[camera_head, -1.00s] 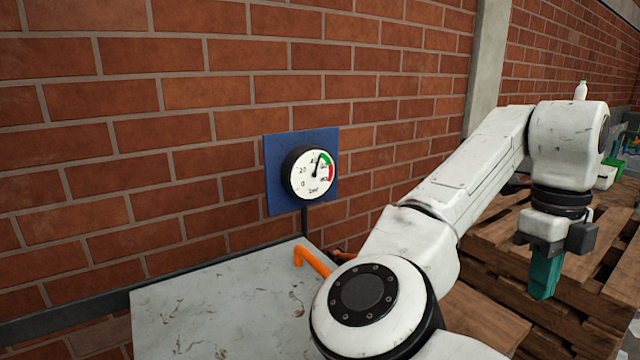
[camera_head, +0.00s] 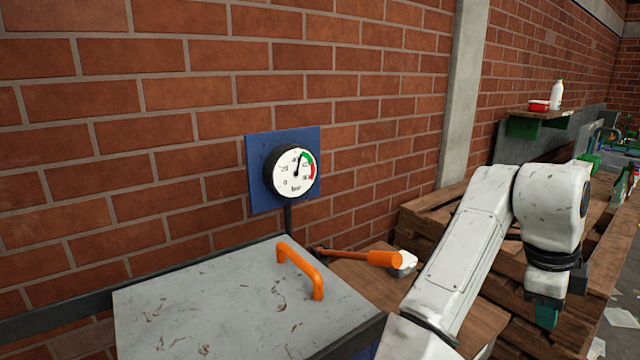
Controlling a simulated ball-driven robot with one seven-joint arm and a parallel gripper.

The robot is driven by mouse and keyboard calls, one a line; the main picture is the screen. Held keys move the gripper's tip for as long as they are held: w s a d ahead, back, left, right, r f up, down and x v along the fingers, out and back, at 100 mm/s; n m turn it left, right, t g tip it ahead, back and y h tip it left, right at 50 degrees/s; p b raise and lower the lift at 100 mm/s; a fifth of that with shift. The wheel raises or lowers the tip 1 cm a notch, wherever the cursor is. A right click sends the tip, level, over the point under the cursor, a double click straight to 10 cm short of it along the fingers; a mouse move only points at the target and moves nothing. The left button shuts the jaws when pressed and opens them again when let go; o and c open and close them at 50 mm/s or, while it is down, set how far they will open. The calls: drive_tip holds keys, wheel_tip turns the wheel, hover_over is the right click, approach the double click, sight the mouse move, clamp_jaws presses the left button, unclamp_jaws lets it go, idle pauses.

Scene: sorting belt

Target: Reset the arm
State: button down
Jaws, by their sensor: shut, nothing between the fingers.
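My white arm reaches up from the bottom of the head view and bends over at the right. My gripper (camera_head: 546,312) hangs from its end, pointing down, with its teal fingers shut and nothing held. It is in front of the stacked wooden pallets, apart from the grey box. Part of the gripper's dark body is hidden behind the wrist.
A grey-topped box (camera_head: 200,300) with an orange handle (camera_head: 300,268) stands at lower left. A pressure gauge (camera_head: 294,172) is on a blue wall plate (camera_head: 262,150). Wooden pallets (camera_head: 420,222) and a shelf with a white bottle (camera_head: 556,95) are right.

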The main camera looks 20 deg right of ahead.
drive_tip(key=s+f+n+t+h, duration=0.1)
drive_tip(key=s+f+n, duration=0.2)
drive_tip(key=f+n, duration=0.6)
drive_tip(key=s+f+n+t+h, duration=0.1)
drive_tip(key=s+f+n+h, duration=0.15)
drive_tip(key=f+n, duration=0.6)
drive_tip(key=s+a+f+n+y, duration=0.6)
drive_tip(key=s+a+f+n, duration=0.6)
drive_tip(key=s+a+f, duration=0.2)
drive_tip(key=s+a, duration=0.2)
drive_tip(key=a, duration=0.2)
drive_tip(key=shift+f+y, duration=0.2)
drive_tip(key=shift+y, duration=0.15)
drive_tip(key=shift+w+d, duration=0.1)
